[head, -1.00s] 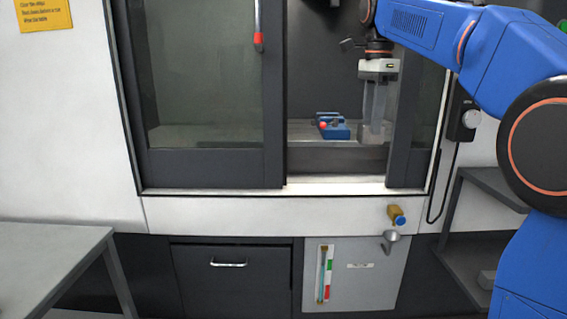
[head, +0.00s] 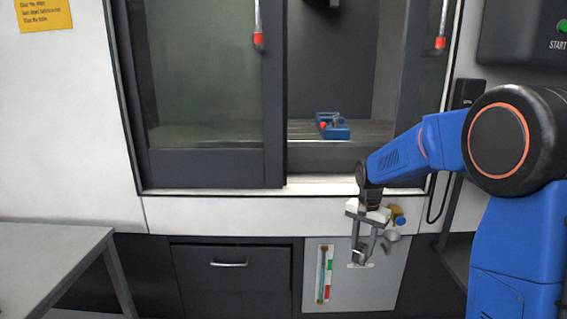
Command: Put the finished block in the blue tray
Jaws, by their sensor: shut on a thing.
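My gripper (head: 361,262) points down in front of the machine's lower grey panel, outside the open doorway. Its two fingers are shut on a small grey metal block (head: 360,254), which sits between the fingertips. The block's details are too small to tell. No blue tray shows in this view. The blue object inside the machine is a vise (head: 338,131) with a red-tipped part, standing on the machine's bed.
The machine's doorway has a sliding door (head: 206,155) on the left and a white sill (head: 320,186). A brass valve with a blue knob (head: 399,220) is close behind my gripper. A grey table (head: 50,245) stands at lower left. A control box (head: 525,40) hangs at upper right.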

